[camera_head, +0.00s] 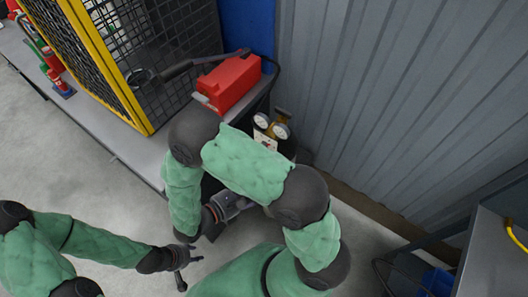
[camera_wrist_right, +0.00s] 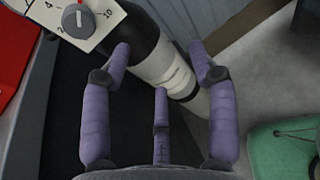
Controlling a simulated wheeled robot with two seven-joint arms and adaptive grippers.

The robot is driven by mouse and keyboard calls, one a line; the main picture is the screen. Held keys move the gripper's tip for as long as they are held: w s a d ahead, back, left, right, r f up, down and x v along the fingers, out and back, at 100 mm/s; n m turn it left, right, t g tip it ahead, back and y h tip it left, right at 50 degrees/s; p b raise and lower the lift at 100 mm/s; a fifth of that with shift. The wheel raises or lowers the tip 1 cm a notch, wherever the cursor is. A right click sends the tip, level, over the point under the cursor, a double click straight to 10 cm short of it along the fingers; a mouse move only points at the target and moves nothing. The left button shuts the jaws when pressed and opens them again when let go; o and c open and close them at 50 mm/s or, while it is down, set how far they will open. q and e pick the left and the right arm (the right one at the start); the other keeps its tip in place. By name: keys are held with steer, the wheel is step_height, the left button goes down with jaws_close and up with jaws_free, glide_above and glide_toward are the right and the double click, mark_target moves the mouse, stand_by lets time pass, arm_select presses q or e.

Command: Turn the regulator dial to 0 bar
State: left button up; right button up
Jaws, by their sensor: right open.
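The regulator dial (camera_wrist_right: 77,20) is a grey knob on a white scale plate (camera_wrist_right: 98,38), cut off by the top edge of the right wrist view. The figures 2, 4 and 10 show. Its red mark points up, between 4 and 10. In the head view the plate (camera_head: 265,142) shows partly behind my right arm, below two round gauges (camera_head: 272,126). My right gripper (camera_wrist_right: 158,62) is open and empty, its purple fingers apart from the dial, which lies up and left of them. My left gripper (camera_head: 188,264) has its fingers spread, low over the floor, far from the dial.
A black and white cylinder (camera_wrist_right: 165,65) lies beyond my right fingers. A red box (camera_head: 230,82) stands on the grey bench beside a yellow-framed mesh cage (camera_head: 103,65). A corrugated wall (camera_head: 390,80) closes the right side. A grey table (camera_head: 495,262) stands at lower right.

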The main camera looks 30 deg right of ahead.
steer(key=w+a+r+n+t+h, duration=0.1)
steer(key=w+a+r+t+h, duration=0.1)
steer(key=w+r+t, duration=0.25)
steer(key=b+x, duration=0.1)
steer(key=x, duration=0.2)
steer(key=b+x, duration=0.1)
steer(key=x, duration=0.3)
steer(key=b+x, duration=0.1)
steer(key=x, duration=0.2)
steer(key=shift+s+d+r+b, duration=0.15)
steer(key=shift+d+r+b, duration=0.2)
steer(key=shift+d+b, duration=0.05)
steer(key=c, duration=1.1)
